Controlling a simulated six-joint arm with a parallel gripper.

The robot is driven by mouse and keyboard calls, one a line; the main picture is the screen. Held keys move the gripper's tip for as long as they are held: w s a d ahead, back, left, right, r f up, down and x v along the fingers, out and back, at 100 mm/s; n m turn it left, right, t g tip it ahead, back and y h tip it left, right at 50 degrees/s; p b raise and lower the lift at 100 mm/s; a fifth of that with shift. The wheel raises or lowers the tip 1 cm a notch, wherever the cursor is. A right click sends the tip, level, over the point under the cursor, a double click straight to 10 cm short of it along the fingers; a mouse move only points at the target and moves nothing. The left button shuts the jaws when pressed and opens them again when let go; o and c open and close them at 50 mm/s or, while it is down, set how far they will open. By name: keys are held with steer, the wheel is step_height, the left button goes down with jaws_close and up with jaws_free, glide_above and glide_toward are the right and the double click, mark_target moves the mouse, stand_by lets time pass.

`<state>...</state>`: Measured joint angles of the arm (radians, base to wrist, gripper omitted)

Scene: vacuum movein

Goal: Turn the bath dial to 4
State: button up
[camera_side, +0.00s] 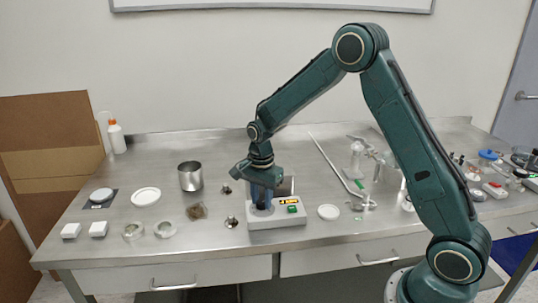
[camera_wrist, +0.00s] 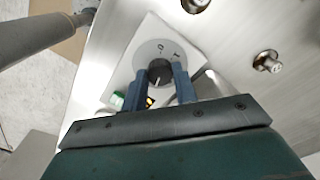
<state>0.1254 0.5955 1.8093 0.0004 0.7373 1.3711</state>
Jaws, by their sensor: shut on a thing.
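The bath (camera_side: 277,221) is a white control box near the front edge of the bench, with a green switch and a small yellow display. In the wrist view its dial (camera_wrist: 160,69) is a dark round knob on a grey numbered disc, with a pale pointer line on top. My gripper (camera_side: 261,204) points down over the left part of the box. In the wrist view the blue fingers of my gripper (camera_wrist: 160,76) are on either side of the knob, shut on it. Most of the dial numbers are hidden or too small to read.
A metal beaker (camera_side: 190,176) and a white dish (camera_side: 146,196) stand to the left. A white lid (camera_side: 328,211) lies just right of the box. Small metal pieces (camera_side: 231,222) lie close to the box's left.

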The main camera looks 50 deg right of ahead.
mark_target(262, 202)
steer(key=shift+r, duration=0.1)
stand_by(0.3)
steer(key=o, duration=1)
steer(key=shift+c, duration=0.2)
step_height(262, 202, up, 14)
